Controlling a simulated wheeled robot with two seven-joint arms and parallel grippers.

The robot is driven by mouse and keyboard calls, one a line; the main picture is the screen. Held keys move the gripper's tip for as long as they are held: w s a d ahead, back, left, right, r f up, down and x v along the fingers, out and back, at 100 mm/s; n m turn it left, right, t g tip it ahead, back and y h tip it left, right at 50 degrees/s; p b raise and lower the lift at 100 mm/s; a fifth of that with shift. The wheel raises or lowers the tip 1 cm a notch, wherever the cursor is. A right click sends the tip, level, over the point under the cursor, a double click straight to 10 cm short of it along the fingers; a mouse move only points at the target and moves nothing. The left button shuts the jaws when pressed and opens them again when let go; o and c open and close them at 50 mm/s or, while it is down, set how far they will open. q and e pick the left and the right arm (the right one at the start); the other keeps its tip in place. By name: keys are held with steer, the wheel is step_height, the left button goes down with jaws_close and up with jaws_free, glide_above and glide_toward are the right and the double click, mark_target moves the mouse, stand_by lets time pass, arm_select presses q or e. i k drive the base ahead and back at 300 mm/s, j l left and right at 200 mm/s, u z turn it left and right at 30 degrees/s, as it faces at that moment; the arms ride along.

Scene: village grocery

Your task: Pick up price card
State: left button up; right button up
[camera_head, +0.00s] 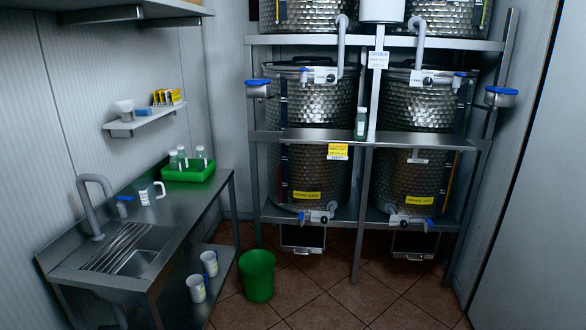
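A small card with a yellow upper part and a white lower part (338,152) hangs at the front edge of the middle metal shelf (420,141). A pale card with blue lettering (378,60) is on the upright post between the two upper tanks. I cannot tell which of these is the price card, as the print is too small to read. Neither of my grippers shows in this view.
Dimpled metal tanks (318,120) with taps fill the rack. A glass bottle (361,123) stands on the middle shelf. A green bucket (257,276) stands on the tiled floor. At left are a sink counter (190,205) and a green tray (188,173) with bottles.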

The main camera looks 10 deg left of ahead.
mark_target(176, 96)
steer(key=i, duration=1.65)
steer(key=l+z, duration=0.05)
steer(key=l, duration=0.05)
